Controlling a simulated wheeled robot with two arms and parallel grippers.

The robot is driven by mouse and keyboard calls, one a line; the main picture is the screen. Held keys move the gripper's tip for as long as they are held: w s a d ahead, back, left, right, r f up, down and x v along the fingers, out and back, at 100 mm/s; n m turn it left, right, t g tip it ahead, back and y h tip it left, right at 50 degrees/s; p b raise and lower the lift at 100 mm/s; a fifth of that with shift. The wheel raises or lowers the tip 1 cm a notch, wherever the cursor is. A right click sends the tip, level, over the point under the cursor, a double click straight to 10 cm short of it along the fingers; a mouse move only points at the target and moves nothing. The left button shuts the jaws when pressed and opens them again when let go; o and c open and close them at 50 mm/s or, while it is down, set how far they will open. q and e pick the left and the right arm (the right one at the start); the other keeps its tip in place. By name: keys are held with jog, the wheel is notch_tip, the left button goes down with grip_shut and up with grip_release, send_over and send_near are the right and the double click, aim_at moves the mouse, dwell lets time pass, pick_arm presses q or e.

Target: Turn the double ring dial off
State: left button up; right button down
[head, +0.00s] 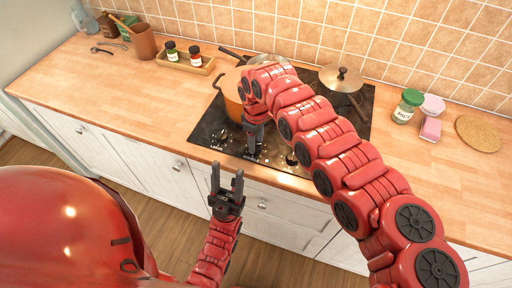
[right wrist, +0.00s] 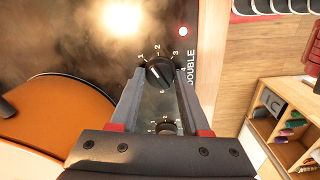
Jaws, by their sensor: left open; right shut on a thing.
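The double ring dial (right wrist: 160,72) is a black knob with white numbers around it, beside the word DOUBLE on the dark cooktop (head: 208,135). My right gripper (right wrist: 160,76) is shut on this dial, one finger on each side. Another dial (right wrist: 165,128) shows between the fingers, closer to the gripper's body. In the head view my right gripper (head: 255,145) points down at the cooktop's front edge and hides the dial. My left gripper (head: 227,180) is open and empty, in front of the counter.
An orange pot (head: 232,106) stands on the cooktop just behind my right gripper, also seen in the right wrist view (right wrist: 62,115). A lidded pan (head: 342,80) is at the back right.

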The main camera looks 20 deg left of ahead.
jog(key=n+b, duration=0.6)
jog(key=b, duration=0.1)
jog(key=shift+f+n, duration=0.25)
jog(key=shift+n, duration=0.05)
jog(key=shift+r+n+b, duration=0.15)
jog(key=shift+n+b, duration=0.8)
jog(key=shift+n, duration=0.25)
jog(key=shift+r+n+b, duration=0.1)
jog(key=shift+n+b, duration=0.65)
jog(key=shift+n, duration=0.95)
jog(key=shift+c, duration=1.9)
grip_release()
